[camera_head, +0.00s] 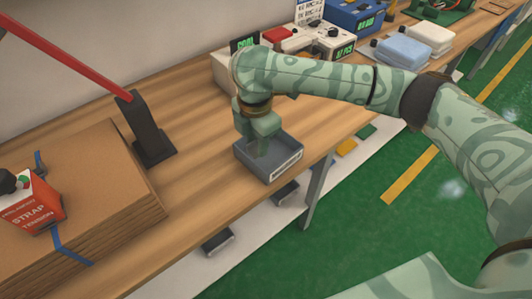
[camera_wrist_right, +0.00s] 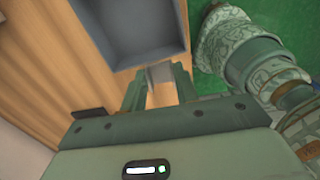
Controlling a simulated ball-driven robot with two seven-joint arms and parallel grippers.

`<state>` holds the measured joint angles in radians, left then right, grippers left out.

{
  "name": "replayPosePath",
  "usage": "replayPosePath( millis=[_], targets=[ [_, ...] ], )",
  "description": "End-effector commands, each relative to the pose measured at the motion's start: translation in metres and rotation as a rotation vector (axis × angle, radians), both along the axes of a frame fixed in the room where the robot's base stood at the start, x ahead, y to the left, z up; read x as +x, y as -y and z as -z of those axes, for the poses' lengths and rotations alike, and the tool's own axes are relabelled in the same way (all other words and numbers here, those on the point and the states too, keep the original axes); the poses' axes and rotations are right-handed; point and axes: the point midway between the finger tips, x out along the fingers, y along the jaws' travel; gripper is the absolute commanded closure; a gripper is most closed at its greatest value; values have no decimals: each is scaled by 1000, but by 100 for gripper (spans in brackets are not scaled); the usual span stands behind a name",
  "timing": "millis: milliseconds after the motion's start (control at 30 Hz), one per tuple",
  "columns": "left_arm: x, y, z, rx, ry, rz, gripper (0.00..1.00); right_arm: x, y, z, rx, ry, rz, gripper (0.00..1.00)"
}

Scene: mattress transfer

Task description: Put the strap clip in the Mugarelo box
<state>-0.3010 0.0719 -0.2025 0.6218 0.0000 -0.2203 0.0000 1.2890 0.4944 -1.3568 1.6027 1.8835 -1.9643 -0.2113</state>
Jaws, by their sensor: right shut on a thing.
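A grey open box with a white label (camera_head: 284,166) stands at the table's front edge; the label's print is too small to read, but I take it for the Mugarelo box. The box also shows in the wrist view (camera_wrist_right: 128,28), just beyond the fingers. My right gripper (camera_head: 261,148) points down at the box, its fingertips over or inside the opening. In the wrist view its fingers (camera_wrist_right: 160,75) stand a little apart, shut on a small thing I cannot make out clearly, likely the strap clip. My left gripper is out of view.
A cardboard stack (camera_head: 100,190) with a red strap tensioner box (camera_head: 32,208) lies at left. A black stand (camera_head: 146,135) with a red bar rises beside it. Bare wood (camera_head: 205,170) lies left of the box.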

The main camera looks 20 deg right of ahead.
Motion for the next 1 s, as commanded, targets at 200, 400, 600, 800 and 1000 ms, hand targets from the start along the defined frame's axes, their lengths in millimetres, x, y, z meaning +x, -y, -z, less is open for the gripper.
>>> replayPosePath(
  millis=[200,400,600,800,1000],
  targets=[
    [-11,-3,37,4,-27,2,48,30,27,49,1,-6,3,92],
    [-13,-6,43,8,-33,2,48,39,34,58,1,-1,2,92],
    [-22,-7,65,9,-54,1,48,45,40,89,1,-4,0,92],
    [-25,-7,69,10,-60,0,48,45,40,95,-1,1,1,92],
    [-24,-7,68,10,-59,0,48,44,40,95,-1,1,1,92]
  ],
)
